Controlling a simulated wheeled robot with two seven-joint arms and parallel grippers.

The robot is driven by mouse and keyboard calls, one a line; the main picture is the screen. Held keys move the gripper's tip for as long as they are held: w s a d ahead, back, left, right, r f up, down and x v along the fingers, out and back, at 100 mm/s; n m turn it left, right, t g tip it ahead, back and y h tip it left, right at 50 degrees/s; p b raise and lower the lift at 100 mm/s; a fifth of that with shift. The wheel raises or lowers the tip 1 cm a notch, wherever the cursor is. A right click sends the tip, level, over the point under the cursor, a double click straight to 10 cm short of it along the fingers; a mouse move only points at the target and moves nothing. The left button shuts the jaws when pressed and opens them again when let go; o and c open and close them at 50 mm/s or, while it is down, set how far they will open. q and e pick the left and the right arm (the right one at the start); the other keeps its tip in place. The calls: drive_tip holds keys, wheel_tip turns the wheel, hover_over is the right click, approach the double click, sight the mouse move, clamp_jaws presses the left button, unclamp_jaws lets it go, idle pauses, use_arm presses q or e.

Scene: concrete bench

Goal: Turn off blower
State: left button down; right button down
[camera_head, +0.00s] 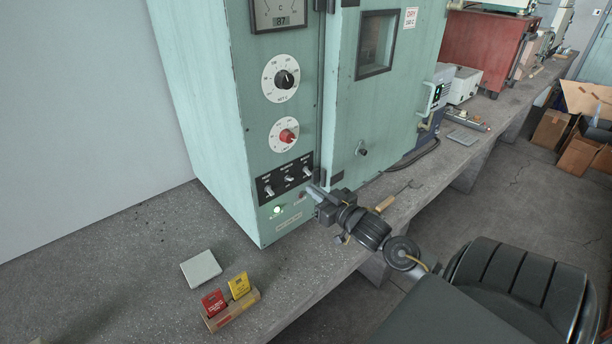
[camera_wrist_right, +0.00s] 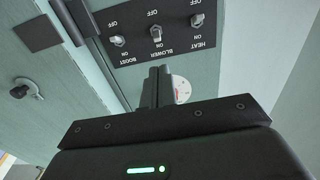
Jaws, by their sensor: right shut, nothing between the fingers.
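The blower switch (camera_head: 289,179) is the middle of three toggles on a black panel (camera_head: 272,196) low on the green oven's front. In the right wrist view, which is turned over, the blower switch (camera_wrist_right: 156,32) sits between the boost switch (camera_wrist_right: 118,40) and the heat switch (camera_wrist_right: 197,19). Its lever position is hard to tell. My right gripper (camera_head: 312,190) is shut and empty, just below the panel at its right end. In the right wrist view its fingertips (camera_wrist_right: 157,72) point toward the blower switch, apparently apart from it. My left gripper is out of view.
A green lamp (camera_head: 278,209) is lit below the panel. A black knob (camera_head: 285,79) and a red knob (camera_head: 287,136) are above. The oven door (camera_head: 378,110) has a latch (camera_head: 362,151). A small box with red and yellow packets (camera_head: 232,310) and a grey square (camera_head: 201,269) lie on the bench.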

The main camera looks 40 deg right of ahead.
sight(290, 179)
drive_tip(key=w+p, duration=0.2)
drive_tip(key=w, duration=0.7)
drive_tip(key=shift+d, duration=0.1)
drive_tip(key=shift+f, duration=0.1)
